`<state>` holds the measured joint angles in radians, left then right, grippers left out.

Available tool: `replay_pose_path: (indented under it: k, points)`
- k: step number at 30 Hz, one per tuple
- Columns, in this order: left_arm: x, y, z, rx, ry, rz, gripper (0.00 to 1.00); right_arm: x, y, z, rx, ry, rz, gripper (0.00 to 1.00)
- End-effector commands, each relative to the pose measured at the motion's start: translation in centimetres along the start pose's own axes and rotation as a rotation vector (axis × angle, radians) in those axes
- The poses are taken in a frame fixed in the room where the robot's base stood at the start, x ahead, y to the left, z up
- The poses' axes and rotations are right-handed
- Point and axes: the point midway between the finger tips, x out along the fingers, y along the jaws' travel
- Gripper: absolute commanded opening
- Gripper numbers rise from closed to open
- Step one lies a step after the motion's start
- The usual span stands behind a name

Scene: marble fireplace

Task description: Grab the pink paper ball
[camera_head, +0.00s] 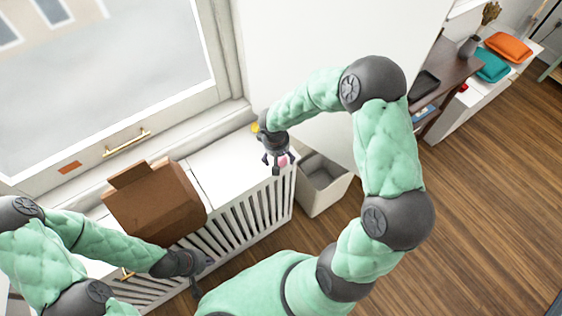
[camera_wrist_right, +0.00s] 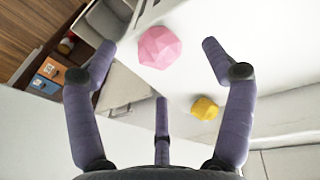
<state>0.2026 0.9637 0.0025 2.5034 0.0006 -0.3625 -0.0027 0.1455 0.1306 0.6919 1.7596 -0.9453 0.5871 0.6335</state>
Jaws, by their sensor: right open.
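The pink paper ball (camera_wrist_right: 159,47) lies on the white radiator cover top, and in the wrist view it sits between and beyond the spread fingers. In the head view the pink ball (camera_head: 282,161) is partly hidden by my right gripper (camera_head: 276,163), which hangs just over it with fingers apart. The right gripper (camera_wrist_right: 158,60) is open and empty; no finger clearly touches the ball. My left gripper (camera_head: 200,275) is at the lower left, beside the slatted front of the cover, and its finger state is unclear.
A yellow paper ball (camera_wrist_right: 205,108) lies near the pink one. A brown cardboard box (camera_head: 152,205) stands on the radiator cover (camera_head: 222,172) at left. A white bin (camera_head: 322,186) stands on the floor right of the cover. A wall and window back the cover.

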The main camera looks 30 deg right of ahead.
Motion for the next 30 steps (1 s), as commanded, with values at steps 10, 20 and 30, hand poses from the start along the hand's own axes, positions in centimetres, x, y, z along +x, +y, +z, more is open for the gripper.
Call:
replay_pose_path:
  k: [10,20,30]
  points:
    - [1.4,-0.5,-0.1,0.0,0.0,0.0,0.0,4.2,0.4,0.0,0.001,-0.001,0.0,0.83]
    - [1.3,-0.5,-0.1,0.0,0.0,0.0,0.0,4.0,0.4,0.0,0.0,-0.001,0.0,0.47]
    - [1.3,-0.5,-0.1,0.0,0.0,0.0,0.0,4.0,0.4,0.0,0.0,-0.001,-0.001,0.45]
